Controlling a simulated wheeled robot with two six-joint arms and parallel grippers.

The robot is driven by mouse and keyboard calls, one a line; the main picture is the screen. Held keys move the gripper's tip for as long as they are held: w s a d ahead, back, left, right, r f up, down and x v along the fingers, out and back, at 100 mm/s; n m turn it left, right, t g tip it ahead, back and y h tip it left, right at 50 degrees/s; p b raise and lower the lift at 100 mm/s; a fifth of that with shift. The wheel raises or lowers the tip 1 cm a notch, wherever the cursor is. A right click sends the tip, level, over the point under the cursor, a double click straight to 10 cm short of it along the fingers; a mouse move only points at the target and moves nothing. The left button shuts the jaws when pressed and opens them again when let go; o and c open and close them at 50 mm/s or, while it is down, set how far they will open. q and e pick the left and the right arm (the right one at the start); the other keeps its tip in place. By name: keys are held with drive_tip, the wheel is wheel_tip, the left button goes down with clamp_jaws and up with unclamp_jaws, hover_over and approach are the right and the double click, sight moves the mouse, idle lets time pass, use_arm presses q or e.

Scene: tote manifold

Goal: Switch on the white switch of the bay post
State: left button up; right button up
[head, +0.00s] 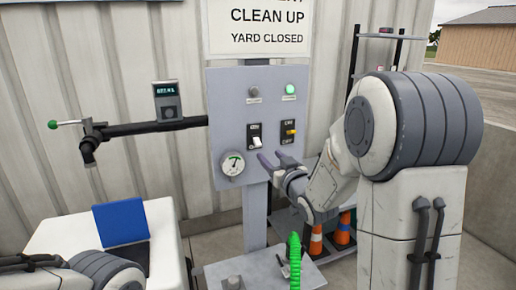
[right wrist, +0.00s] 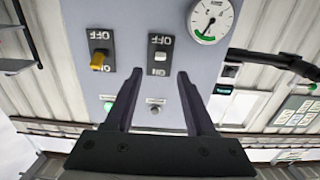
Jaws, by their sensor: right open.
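The bay post's grey panel (head: 232,110) faces me. It carries the white switch (head: 257,141), its lever tipped down toward the OFF label. The white switch also shows upside down in the right wrist view (right wrist: 159,58). The lamp above it (head: 253,92) is unlit. My right gripper (head: 268,163) is open and empty, just below the white switch in the head view. In the right wrist view the switch appears between its fingertips (right wrist: 160,72); contact cannot be told. My left gripper is not in view.
A yellow switch (head: 290,131) sits right of the white one, below a lit green lamp (head: 290,89). A gauge (head: 232,164) is at the panel's lower left. A dark pipe (head: 150,127) reaches left.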

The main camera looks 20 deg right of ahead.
sight(259, 145)
drive_tip(key=w+p, duration=0.2)
drive_tip(key=w, duration=0.8)
drive_tip(key=shift+a, duration=0.2)
clamp_jaws()
